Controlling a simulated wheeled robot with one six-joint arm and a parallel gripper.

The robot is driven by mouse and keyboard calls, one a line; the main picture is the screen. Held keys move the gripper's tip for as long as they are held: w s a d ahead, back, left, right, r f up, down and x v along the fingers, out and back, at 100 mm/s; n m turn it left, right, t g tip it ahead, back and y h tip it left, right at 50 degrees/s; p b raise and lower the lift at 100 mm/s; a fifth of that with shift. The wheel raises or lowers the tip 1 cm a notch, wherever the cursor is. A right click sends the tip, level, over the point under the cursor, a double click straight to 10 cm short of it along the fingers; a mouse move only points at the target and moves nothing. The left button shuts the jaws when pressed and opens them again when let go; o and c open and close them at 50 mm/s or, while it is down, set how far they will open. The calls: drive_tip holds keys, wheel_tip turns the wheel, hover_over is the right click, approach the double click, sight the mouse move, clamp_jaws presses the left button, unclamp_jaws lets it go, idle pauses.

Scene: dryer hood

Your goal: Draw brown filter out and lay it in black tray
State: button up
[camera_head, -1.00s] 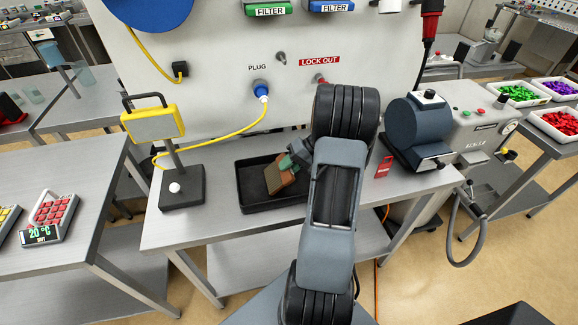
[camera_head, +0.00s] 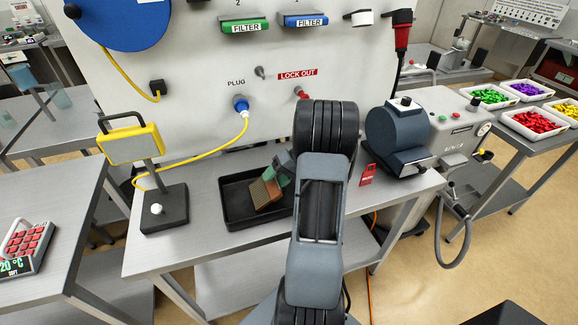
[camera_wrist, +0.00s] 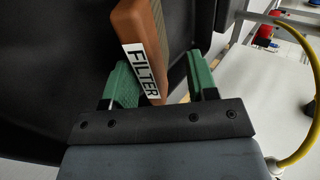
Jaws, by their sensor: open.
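The brown filter (camera_head: 265,189) is in the black tray (camera_head: 237,212) on the bench, tilted, with its label facing my gripper. In the wrist view the filter (camera_wrist: 139,40) stands between the two green fingers, label end toward the palm. My gripper (camera_head: 279,174) is at the tray's right part, its fingers open around the filter with a gap on the right finger's side. In the wrist view my gripper (camera_wrist: 162,80) is close to the filter; whether the left finger touches it I cannot tell. The tray (camera_wrist: 50,60) fills the dark left background there.
A yellow lamp on a black stand (camera_head: 165,208) is left of the tray. A red lockout tag (camera_head: 367,175) and a dark blue motor unit (camera_head: 396,138) are to the right. Green (camera_head: 245,27) and blue (camera_head: 304,21) filters sit in the panel above. A yellow cable (camera_head: 205,155) hangs behind the tray.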

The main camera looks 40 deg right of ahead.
drive_tip(key=b+v, duration=0.1)
drive_tip(key=v, duration=1.1)
drive_tip(key=shift+s+d+r, duration=0.15)
drive_tip(key=shift+d+r, duration=0.05)
